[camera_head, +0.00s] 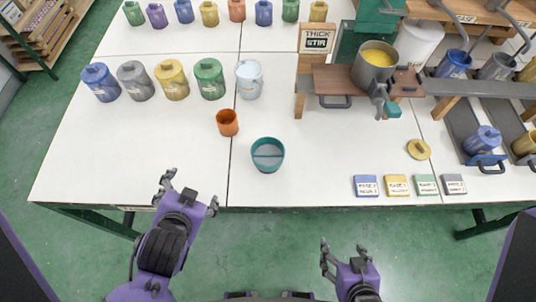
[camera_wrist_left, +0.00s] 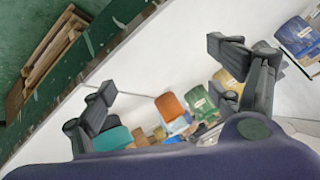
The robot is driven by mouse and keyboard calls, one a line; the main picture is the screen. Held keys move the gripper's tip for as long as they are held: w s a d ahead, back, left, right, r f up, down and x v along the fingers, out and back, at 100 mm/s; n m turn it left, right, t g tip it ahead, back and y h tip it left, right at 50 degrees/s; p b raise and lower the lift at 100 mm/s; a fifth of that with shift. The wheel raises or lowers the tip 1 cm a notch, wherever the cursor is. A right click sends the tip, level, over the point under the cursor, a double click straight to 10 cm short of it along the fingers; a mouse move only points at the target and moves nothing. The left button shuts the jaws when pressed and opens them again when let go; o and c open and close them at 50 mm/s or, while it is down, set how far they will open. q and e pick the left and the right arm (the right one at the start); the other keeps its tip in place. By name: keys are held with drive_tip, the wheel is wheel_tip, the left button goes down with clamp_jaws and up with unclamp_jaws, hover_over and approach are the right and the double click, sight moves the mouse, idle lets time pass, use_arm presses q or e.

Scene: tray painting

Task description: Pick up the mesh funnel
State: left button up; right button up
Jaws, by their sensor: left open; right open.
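The mesh funnel (camera_head: 267,154) appears as a round teal cup-like piece with a greyish inside, standing on the white table near its front edge, right of the orange cup. It also shows partly in the left wrist view as a teal shape (camera_wrist_left: 116,139) low beside the left finger. My left gripper (camera_head: 189,188) is open and empty at the table's front edge, left of the funnel and apart from it. In the left wrist view its fingers (camera_wrist_left: 160,75) are spread wide. My right gripper (camera_head: 341,250) is open and empty in front of the table, below and right of the funnel.
An orange cup (camera_head: 228,122) stands just behind the funnel. Several lidded jars stand further back. A wooden stand (camera_head: 334,80) with a yellow-filled pot (camera_head: 376,60) is behind right. Small labelled blocks (camera_head: 397,186) line the front right edge. The table's front left is clear.

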use_arm(q)
drive_tip(key=w+d+r+m+t+h, duration=0.3)
drive_tip(key=w+d+r+m+t, duration=0.15)
drive_tip(key=w+d+r, duration=0.45)
drive_tip(key=w+d+r+m+t+h, duration=0.45)
drive_tip(key=d+r, duration=0.25)
drive_tip(key=r, duration=0.3)
drive_tip(key=s+d+r+m+g+h, duration=0.2)
drive_tip(key=d+r+m+g+h, duration=0.1)
drive_tip(key=d+r+m+h, duration=0.35)
drive_tip(key=s+d+r+m+g+h, duration=0.2)
drive_tip(key=d+r+m+h, duration=0.25)
drive_tip(key=d+m, duration=0.4)
drive_tip(key=s+d+f+m+g+h, duration=0.25)
drive_tip(key=s+d+m+g, duration=0.65)
drive_tip(key=m+g, duration=0.6)
drive_tip(key=m+t+y, duration=0.2)
drive_tip(key=m+y, duration=1.3)
drive_tip(key=y, duration=0.5)
approach(268, 157)
drive_tip(key=shift+s+a+f, duration=0.1)
drive_tip(key=shift+s+a, duration=0.05)
drive_tip(key=shift+n, duration=0.3)
wheel_tip(268, 157, down, 7)
drive_tip(key=shift+r, duration=0.2)
drive_tip(key=shift+f, duration=0.35)
